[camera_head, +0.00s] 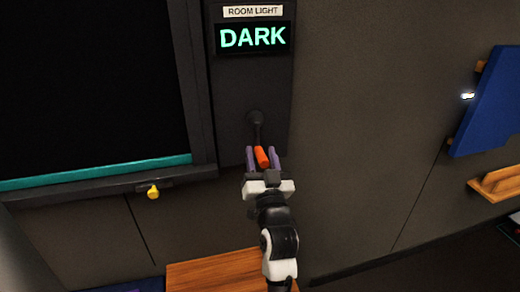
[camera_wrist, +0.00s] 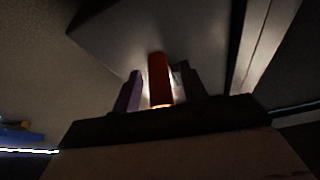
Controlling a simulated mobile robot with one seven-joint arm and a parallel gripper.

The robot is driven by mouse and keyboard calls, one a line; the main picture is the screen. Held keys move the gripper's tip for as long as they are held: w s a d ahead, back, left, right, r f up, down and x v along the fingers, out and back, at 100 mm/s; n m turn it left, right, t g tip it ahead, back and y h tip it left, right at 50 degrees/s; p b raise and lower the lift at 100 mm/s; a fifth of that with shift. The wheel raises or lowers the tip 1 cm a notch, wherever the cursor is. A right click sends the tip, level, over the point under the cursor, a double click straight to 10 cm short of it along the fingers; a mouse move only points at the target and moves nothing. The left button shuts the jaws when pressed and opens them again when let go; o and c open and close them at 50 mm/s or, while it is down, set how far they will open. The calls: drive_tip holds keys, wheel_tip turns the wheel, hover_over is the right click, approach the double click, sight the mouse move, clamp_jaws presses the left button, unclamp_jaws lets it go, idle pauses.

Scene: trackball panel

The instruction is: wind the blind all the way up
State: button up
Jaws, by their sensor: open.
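The black blind (camera_head: 90,80) fills the window at left, its teal bottom bar (camera_head: 95,172) low near the sill. A dark panel (camera_head: 232,85) right of the window has a display (camera_head: 253,38) reading DARK, labelled ROOM LIGHT. A crank (camera_head: 256,122) sticks out below it, with an orange handle (camera_head: 262,158) hanging down. My gripper (camera_head: 262,155) is open, with its purple fingers on either side of the handle. In the wrist view the handle (camera_wrist: 159,78) stands between the fingers (camera_wrist: 160,88), with gaps visible; I cannot tell whether either finger touches it.
A yellow knob (camera_head: 153,191) sits on the window sill, left of my gripper. A wooden surface (camera_head: 215,272) lies below. A blue board (camera_head: 490,100) and a wooden ledge (camera_head: 497,182) are on the right wall. The wall between panel and board is bare.

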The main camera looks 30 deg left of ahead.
clamp_jaws()
idle(0.3)
drive_tip(key=shift+d+b, duration=0.1)
drive_tip(key=shift+b, duration=0.3)
